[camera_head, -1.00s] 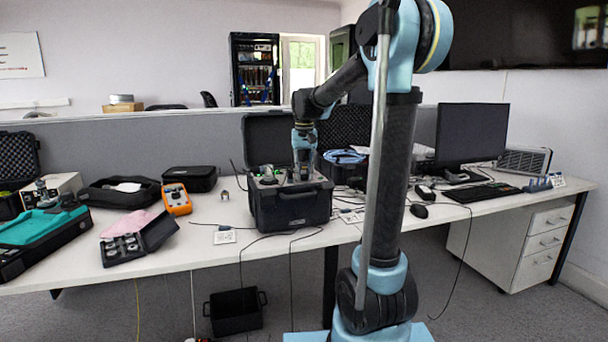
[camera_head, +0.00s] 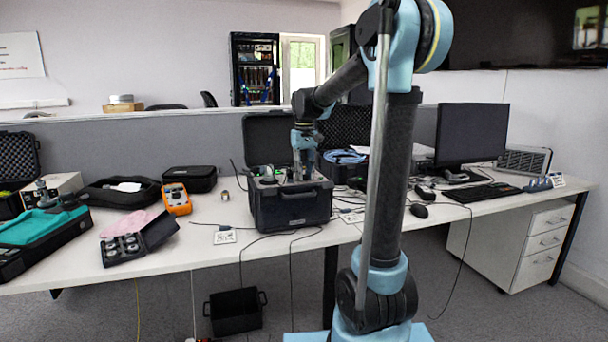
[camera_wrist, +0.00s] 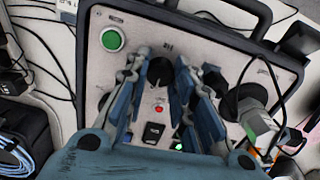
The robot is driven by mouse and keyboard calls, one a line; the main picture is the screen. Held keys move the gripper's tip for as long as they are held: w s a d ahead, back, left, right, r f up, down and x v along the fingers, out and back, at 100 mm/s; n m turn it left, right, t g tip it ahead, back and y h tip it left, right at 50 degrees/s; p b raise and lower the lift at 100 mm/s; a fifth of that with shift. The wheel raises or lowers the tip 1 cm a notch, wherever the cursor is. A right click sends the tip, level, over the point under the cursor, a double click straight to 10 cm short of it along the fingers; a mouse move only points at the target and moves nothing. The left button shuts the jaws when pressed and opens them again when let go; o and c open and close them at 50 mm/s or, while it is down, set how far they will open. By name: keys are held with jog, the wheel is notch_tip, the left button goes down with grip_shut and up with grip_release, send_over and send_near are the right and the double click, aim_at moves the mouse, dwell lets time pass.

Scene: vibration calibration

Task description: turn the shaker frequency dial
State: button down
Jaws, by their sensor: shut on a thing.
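The shaker unit is an open black case (camera_head: 290,208) on the desk, with a light grey control panel (camera_wrist: 205,45) that fills most of the wrist view. The dial (camera_wrist: 160,72) is a dark round knob between my fingertips, partly hidden by them. My gripper (camera_wrist: 163,80) points down at the panel, its blue-grey fingers on either side of the dial and shut on it. In the head view my gripper (camera_head: 304,172) stands over the case; the dial cannot be made out there. The dial's markings are too small to read.
On the panel are a green button (camera_wrist: 112,40), a small red light (camera_wrist: 159,109), a black rocker switch (camera_wrist: 153,132) and a dark cylindrical part (camera_wrist: 245,100) with cables close right of the fingers. An orange meter (camera_head: 176,198) lies left of the case on the desk.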

aim_at(305, 175)
jog(key=c, duration=1.3)
grip_release()
jog(key=shift+c, duration=0.2)
notch_tip(305, 175, up, 12)
jog(key=s+d+f+m, duration=0.1)
jog(key=s+d+f, duration=0.2)
jog(key=s+f, duration=0.6)
jog(key=s+d+f+m+t, duration=0.1)
jog(key=s+d+f, duration=0.3)
jog(key=s+f, duration=0.6)
jog(key=s+d+f+m+t, duration=0.1)
jog(key=s+d+f, duration=0.3)
jog(key=s+f, duration=0.6)
jog(key=s, duration=0.3)
jog(key=shift+s+d+m, duration=0.2)
jog(key=shift+m, duration=0.1)
